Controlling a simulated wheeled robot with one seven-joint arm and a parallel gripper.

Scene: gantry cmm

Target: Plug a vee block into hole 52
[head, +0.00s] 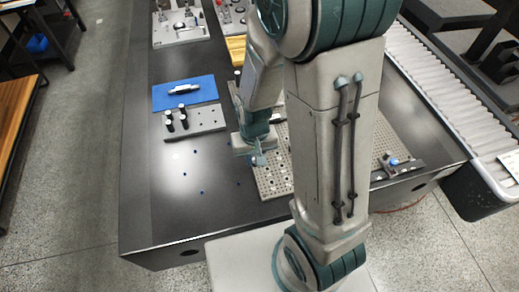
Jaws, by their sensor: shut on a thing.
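My gripper (259,160) points down above the near left part of a perforated grey plate (268,188) on the dark table. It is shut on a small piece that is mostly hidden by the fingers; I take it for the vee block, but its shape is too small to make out. The plate has rows of holes, and my own arm covers its middle. No hole numbers can be read, so I cannot tell which is hole 52. I cannot tell whether the piece touches the plate.
A grey block with black-topped pins (196,122) and a blue mat (184,92) with a metal tool lie left of my gripper. Fixture trays (179,37) stand farther back. A roller conveyor (450,100) runs along the right. The table's near left surface (190,215) is mostly clear.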

